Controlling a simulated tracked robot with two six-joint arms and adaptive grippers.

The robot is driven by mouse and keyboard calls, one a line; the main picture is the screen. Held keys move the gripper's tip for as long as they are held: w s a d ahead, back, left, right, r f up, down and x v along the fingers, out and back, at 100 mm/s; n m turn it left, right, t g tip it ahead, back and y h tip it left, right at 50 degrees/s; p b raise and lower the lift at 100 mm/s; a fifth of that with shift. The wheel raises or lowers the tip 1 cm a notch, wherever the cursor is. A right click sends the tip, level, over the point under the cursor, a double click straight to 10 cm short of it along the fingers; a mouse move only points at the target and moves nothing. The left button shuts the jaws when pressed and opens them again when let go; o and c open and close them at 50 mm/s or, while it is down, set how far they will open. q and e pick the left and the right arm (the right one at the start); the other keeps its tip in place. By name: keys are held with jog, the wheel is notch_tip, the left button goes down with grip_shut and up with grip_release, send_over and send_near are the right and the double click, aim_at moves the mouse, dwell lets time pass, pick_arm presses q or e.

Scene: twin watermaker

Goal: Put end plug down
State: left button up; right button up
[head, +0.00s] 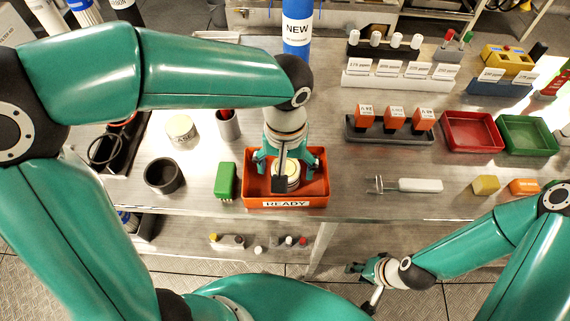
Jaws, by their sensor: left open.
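The end plug (287,172) looks like a pale round disc with a dark part, and it sits in the orange tray labelled READY (318,199). My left gripper (280,162) is right above the tray, pointing down, with its fingers spread on either side over the plug. Its wrist hides part of the plug and of the tray's inside, so I cannot tell whether a finger touches the plug. My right gripper (362,270) is low at the front, off the table's front edge and far from the tray. Its fingers are small and unclear.
A green block (225,180) stands close to the tray's left side, with a black ring (164,175) further left. A white-handled tool (420,185) lies to the right. A red tray (471,132) and a green tray (527,135) stand at the right. A blue NEW cylinder (297,30) stands behind.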

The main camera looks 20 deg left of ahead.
aim_at(286, 168)
pick_arm(q)
jog(key=shift+r, duration=0.15)
notch_tip(286, 168, up, 12)
jog(key=p, duration=0.1)
dwell(0.4)
dwell(0.3)
